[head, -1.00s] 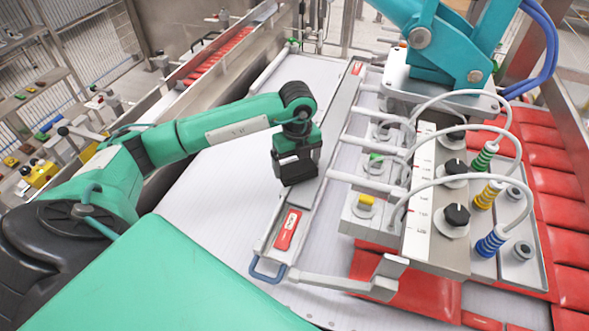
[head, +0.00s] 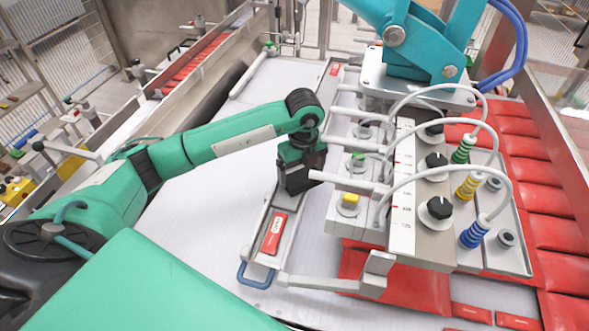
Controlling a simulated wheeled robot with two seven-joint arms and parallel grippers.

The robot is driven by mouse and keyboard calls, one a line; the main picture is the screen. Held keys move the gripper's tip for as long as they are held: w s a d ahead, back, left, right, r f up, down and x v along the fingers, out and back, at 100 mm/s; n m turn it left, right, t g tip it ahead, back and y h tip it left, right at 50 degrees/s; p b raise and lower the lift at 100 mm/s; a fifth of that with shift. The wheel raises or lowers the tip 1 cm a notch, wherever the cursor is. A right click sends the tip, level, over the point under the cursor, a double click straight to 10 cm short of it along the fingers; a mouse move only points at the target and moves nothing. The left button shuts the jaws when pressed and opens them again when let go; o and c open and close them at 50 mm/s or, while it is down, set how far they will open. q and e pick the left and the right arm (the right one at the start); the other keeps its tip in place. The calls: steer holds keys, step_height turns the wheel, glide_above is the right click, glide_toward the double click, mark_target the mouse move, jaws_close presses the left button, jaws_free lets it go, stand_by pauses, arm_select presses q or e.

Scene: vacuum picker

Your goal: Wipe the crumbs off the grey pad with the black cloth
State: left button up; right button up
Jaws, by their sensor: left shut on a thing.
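My left gripper (head: 298,178) points down in the middle of the head view, over a narrow grey strip beside the valve panel. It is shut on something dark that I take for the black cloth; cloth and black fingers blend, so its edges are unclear. The grey surface (head: 287,201) right under it, just above a red label, looks like the grey pad; the gripper hides part of it. I cannot tell whether the cloth touches the pad. No crumbs can be made out at this size. My right gripper is not in view.
A panel with black knobs (head: 436,208), a yellow button (head: 349,199) and pale hoses stands close right of the gripper. White bars (head: 350,178) reach toward it. A blue handle (head: 254,276) is at the near end. The white surface (head: 210,205) to the left is clear.

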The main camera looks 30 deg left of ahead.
arm_select(q)
steer(key=shift+d+f, duration=0.1)
steer(key=shift+d, duration=0.1)
steer(key=shift+s+a+b, duration=0.2)
steer(key=shift+a+b, duration=0.25)
steer(key=shift+a, duration=0.5)
steer(key=shift+s+a, duration=0.15)
steer(key=shift+a, duration=0.35)
steer(key=shift+s+a+b, duration=0.25)
steer(key=shift+a+b, duration=0.1)
steer(key=shift+a, duration=0.75)
steer(key=shift+s+a, duration=0.15)
steer(key=shift+a, duration=0.35)
steer(key=shift+r, duration=0.2)
steer(key=shift+r+p, duration=1.6)
steer(key=shift+r, duration=1.3)
